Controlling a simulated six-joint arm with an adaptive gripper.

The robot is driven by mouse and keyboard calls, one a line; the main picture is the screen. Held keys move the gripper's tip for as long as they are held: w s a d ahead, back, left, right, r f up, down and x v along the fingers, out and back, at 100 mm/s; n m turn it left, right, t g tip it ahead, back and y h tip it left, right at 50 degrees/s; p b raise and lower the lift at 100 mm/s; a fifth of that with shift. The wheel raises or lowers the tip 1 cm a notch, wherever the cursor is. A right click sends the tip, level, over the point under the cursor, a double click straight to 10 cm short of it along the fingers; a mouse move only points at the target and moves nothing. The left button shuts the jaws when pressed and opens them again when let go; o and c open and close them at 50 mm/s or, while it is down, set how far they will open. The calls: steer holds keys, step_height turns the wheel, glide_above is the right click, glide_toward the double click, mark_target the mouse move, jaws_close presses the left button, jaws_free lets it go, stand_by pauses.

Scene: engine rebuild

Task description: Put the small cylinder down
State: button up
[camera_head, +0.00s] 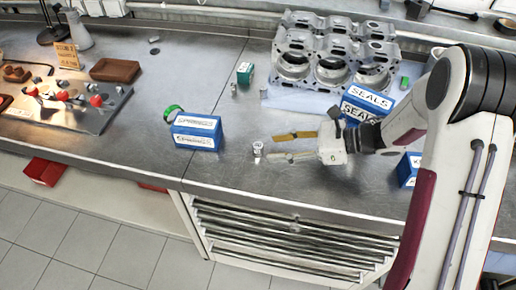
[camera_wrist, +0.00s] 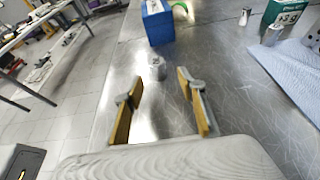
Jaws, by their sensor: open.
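A small silver cylinder (camera_head: 257,149) stands upright on the metal bench, near its front edge. It also shows in the wrist view (camera_wrist: 157,69), just beyond the fingertips and roughly centred between them. My gripper (camera_head: 273,146) is open and low over the bench, its two fingers pointing left at the cylinder. In the wrist view my gripper (camera_wrist: 158,82) has nothing between its fingers. The cylinder looks clear of both fingers.
A blue-and-white box (camera_head: 197,132) with a green ring stands left of the cylinder. A SEALS box (camera_head: 367,103) is close behind my gripper. The engine block (camera_head: 333,55) is at the back. A green box (camera_head: 245,73) and small metal parts stand behind. Bare bench surrounds the cylinder.

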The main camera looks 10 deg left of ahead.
mark_target(268, 148)
steer(key=x, duration=0.3)
steer(key=shift+s+a+r, duration=0.1)
steer(key=shift+s+a, duration=0.1)
steer(key=shift+a, duration=0.05)
steer(key=shift+a+f, duration=0.25)
steer(key=shift+a, duration=0.4)
jaws_close()
